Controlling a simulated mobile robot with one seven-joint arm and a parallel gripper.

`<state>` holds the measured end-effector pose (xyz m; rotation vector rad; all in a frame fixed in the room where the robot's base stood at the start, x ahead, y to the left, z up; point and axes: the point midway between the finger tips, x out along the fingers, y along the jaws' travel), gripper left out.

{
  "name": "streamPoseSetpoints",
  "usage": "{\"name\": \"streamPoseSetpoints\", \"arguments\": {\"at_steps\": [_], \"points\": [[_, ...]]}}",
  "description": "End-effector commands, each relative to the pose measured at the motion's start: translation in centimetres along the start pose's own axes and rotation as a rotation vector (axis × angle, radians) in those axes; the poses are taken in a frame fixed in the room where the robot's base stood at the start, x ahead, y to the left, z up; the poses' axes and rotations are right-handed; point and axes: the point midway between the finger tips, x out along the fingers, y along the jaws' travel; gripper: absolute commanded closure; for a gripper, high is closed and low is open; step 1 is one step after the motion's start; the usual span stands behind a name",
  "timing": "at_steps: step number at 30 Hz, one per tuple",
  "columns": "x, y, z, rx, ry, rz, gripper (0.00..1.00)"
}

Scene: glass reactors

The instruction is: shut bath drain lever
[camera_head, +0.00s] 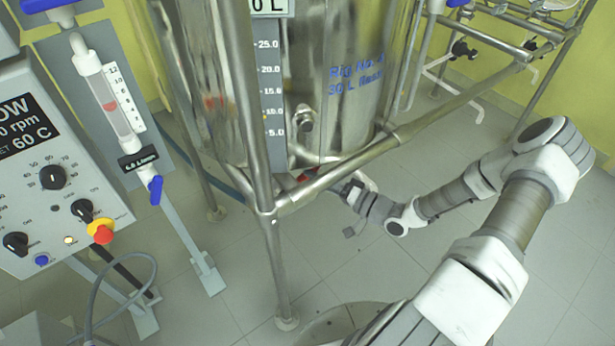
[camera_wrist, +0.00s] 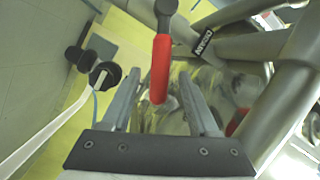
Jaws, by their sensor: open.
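The bath drain lever (camera_wrist: 160,70) has a red grip on a grey stem and points down in the wrist view. A tag reading DRAIN (camera_wrist: 203,42) sits on the grey pipe beside it. My gripper (camera_wrist: 158,78) is open, with one finger on each side of the red grip and gaps on both sides. Whether the grip is fully between the fingers in depth I cannot tell. In the head view, a small red part (camera_head: 308,174) shows under the steel bath vessel (camera_head: 345,100). My gripper (camera_head: 345,187) reaches in there, its fingertips mostly hidden by the frame rail.
Steel frame rails (camera_head: 345,172) run close above my gripper. A second red part (camera_wrist: 237,122) lies right of the fingers. The control panel (camera_head: 50,170) and flow meter (camera_head: 112,100) stand left.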

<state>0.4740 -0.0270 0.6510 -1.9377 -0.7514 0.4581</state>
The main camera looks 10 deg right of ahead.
Motion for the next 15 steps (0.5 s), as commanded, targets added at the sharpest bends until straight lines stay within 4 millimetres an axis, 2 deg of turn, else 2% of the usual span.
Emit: {"name": "streamPoseSetpoints", "arguments": {"at_steps": [3, 6, 15], "points": [[1.7, 0.1, 0.1, -0.002, -0.001, -0.001, 0.39], [2.5, 0.1, 0.0, -0.001, 0.0, 0.0, 0.39], [3.0, 0.0, 0.0, -0.001, 0.0, 0.0, 0.39]]}}
